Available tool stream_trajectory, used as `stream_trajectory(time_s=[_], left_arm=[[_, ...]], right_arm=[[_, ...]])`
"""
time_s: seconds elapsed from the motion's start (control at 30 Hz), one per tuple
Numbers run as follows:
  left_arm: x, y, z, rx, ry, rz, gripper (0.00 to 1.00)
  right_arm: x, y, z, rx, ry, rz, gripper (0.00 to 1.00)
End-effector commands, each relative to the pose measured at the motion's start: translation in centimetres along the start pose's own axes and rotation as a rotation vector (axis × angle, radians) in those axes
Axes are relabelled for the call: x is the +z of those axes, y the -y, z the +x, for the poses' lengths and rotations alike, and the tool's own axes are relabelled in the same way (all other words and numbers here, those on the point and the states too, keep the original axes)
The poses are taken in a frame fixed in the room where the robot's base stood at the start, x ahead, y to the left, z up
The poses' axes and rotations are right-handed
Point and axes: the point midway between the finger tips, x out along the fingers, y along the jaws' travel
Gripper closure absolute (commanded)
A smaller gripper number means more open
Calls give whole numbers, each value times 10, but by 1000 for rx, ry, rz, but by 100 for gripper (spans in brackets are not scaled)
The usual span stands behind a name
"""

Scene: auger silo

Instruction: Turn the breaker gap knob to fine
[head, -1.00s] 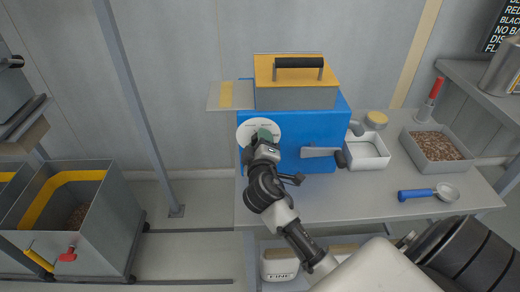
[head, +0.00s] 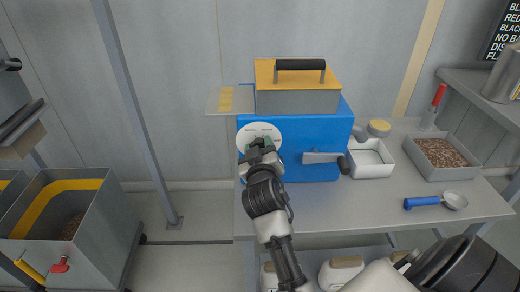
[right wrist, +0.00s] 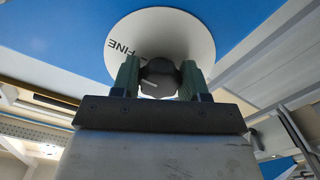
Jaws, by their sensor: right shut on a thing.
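The breaker is a blue box (head: 225,0) in the middle of the head view.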

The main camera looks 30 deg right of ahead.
Motion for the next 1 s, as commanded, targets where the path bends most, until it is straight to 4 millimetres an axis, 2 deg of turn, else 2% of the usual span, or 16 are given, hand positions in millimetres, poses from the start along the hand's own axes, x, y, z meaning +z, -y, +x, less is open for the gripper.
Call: stream_trajectory(time_s=[0.4,0.43,0.6,1.0], left_arm=[[0,0,0,0,0,0,100],[0,0,0,0,0,0,100],[0,0,0,0,0,0,100],[-1,0,-1,0,-1,-1,100]], right_arm=[[0,1,0,-2,2,13,80],[0,1,0,-2,2,13,55],[0,1,0,-2,1,12,31],[0,0,1,-2,-1,9,31]])
